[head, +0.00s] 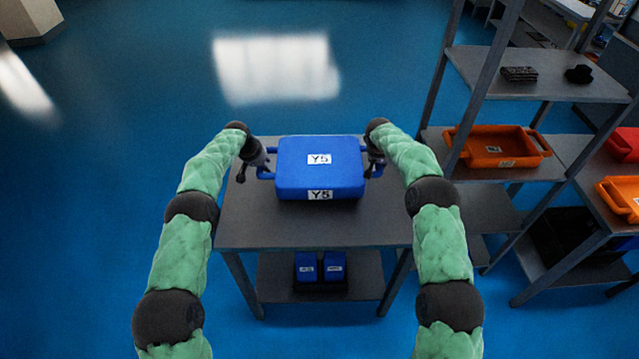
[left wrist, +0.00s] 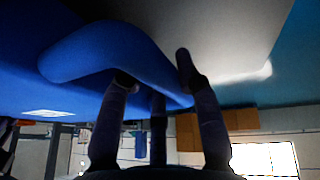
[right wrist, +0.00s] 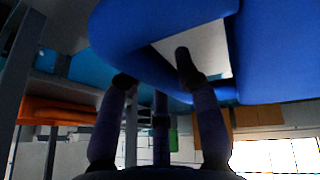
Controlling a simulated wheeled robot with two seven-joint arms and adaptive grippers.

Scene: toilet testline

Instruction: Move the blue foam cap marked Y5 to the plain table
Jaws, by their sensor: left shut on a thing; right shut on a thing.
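The blue foam cap (head: 319,168) is a wide block with white Y5 labels on its top and front and a loop handle on each side. It is level over the grey table (head: 315,227); I cannot tell whether it rests on it or hangs just above. My left gripper (head: 257,168) is shut on the cap's left handle, which also shows close up in the left wrist view (left wrist: 95,55). My right gripper (head: 375,166) is shut on the right handle, seen in the right wrist view (right wrist: 125,45).
A grey rack (head: 530,90) stands to the right with an orange tray (head: 497,146) and a dark hat (head: 579,74). Blue floor is open to the left and behind.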

